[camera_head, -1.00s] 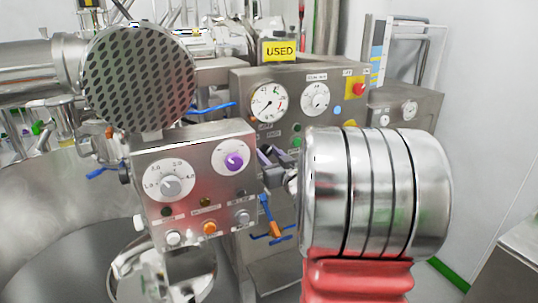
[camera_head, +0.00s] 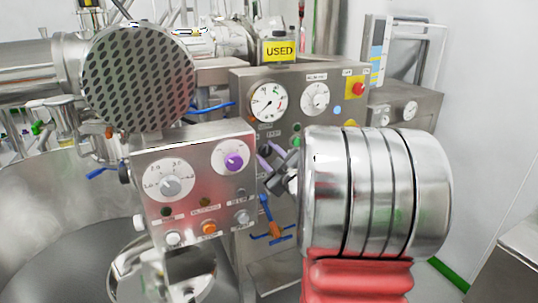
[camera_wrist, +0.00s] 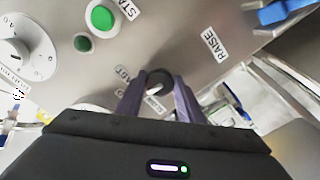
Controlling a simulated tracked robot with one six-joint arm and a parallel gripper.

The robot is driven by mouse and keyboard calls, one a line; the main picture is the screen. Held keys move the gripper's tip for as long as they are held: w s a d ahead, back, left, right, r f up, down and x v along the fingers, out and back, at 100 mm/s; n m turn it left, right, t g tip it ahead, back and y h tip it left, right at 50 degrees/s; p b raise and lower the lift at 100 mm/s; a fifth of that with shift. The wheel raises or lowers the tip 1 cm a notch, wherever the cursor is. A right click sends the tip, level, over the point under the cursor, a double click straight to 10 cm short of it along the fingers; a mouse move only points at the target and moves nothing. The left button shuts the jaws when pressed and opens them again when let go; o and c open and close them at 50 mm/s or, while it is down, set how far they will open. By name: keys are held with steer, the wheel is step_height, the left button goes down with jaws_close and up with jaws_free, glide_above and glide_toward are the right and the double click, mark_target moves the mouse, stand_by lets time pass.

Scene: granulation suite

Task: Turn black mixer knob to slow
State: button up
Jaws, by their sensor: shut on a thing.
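The black mixer knob (camera_wrist: 157,76) sits on the steel panel in the wrist view, with a pale mark on its face. My gripper (camera_wrist: 160,92) is shut on it, its two purple-grey fingers on either side. In the head view my gripper (camera_head: 273,157) is at the lower part of the rear control panel (camera_head: 335,88), and the knob is hidden behind the fingers and wrist.
A green button (camera_wrist: 102,18) is near the knob. A front control box (camera_head: 196,185) with a purple knob (camera_head: 234,161) stands left of my gripper. Blue-handled valves (camera_head: 268,215) are below it. A yellow USED sign (camera_head: 279,50) is above the panel.

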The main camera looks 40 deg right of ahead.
steer(key=n, duration=0.5)
steer(key=shift+n, duration=0.4)
steer(key=shift+a+n, duration=0.1)
steer(key=shift+n, duration=2)
steer(key=shift+f, duration=0.15)
steer(key=o, duration=1.1)
steer(key=shift+c, duration=0.2)
steer(key=shift+s+r, duration=0.2)
steer(key=shift+s, duration=0.4)
steer(key=v, duration=1.2)
steer(key=shift+s+a, duration=0.25)
